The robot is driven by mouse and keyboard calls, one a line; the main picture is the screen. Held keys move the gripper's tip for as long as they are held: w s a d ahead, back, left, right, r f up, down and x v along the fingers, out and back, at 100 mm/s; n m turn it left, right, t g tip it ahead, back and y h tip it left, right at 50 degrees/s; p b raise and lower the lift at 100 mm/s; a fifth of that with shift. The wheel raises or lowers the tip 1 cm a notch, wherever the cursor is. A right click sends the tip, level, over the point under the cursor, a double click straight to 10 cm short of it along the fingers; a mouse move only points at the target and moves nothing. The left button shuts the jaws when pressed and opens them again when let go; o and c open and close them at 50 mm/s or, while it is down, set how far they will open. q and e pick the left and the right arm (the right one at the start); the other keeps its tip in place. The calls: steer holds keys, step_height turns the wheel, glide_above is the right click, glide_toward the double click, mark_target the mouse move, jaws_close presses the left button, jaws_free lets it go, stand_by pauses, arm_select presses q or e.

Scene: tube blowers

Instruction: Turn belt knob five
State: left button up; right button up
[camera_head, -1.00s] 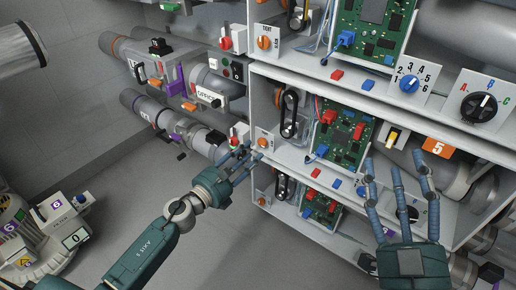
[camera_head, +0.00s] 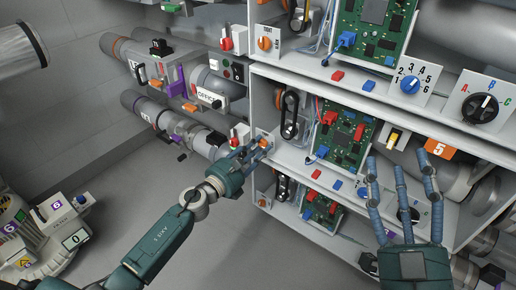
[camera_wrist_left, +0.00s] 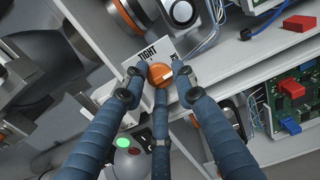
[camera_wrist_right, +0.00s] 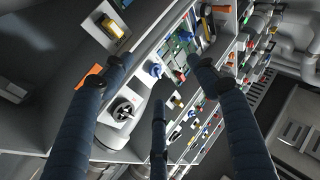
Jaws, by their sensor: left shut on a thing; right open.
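An orange belt knob (camera_wrist_left: 160,74) sits on a white plate marked TIGHT (camera_wrist_left: 148,53) in the left wrist view. In the head view this plate is at the left end of the middle shelf, next to a black belt (camera_head: 290,113). My left gripper (camera_head: 262,145) is shut on the orange knob, its fingers around it and partly hiding it. An orange sign with a 5 (camera_head: 439,148) is on the same shelf row, further right. My right gripper (camera_head: 398,165) is open and empty in front of the shelves at the right.
Green circuit boards (camera_head: 340,135) with red and blue clips stand on the shelves. Another orange knob (camera_head: 265,43) is on the upper shelf. A panel with red and green parts (camera_head: 238,135) stands just left of the left gripper. The floor (camera_head: 120,185) at left is partly clear.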

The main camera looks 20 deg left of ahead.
steer(key=shift+w+f, duration=0.1)
arm_select(q)
steer(key=shift+n, duration=0.7)
steer(key=n+p, duration=0.2)
steer(key=n, duration=0.4)
steer(key=n+p, duration=0.1)
steer(key=n, duration=0.2)
steer(key=shift+n, duration=0.3)
arm_select(e)
step_height(320, 180, down, 16)
steer(key=d+g+h, duration=0.2)
steer(key=g+h, duration=0.1)
steer(key=g, duration=0.5)
arm_select(q)
steer(key=n+p, duration=0.2)
steer(key=n, duration=0.1)
steer(key=shift+n, duration=0.3)
steer(key=n+p, duration=0.1)
steer(key=n, duration=0.2)
steer(key=shift+n, duration=0.3)
arm_select(e)
steer(key=s+d+f+m+g+h, duration=0.1)
steer(key=s+d+f+g+h, duration=0.1)
steer(key=s+d+f+g, duration=0.3)
steer(key=shift+s+d+f+g, duration=0.2)
steer(key=shift+s+f+g, duration=1.6)
steer(key=shift+s+f, duration=2.4)
steer(key=shift+s+r, duration=0.5)
steer(key=shift+r, duration=0.05)
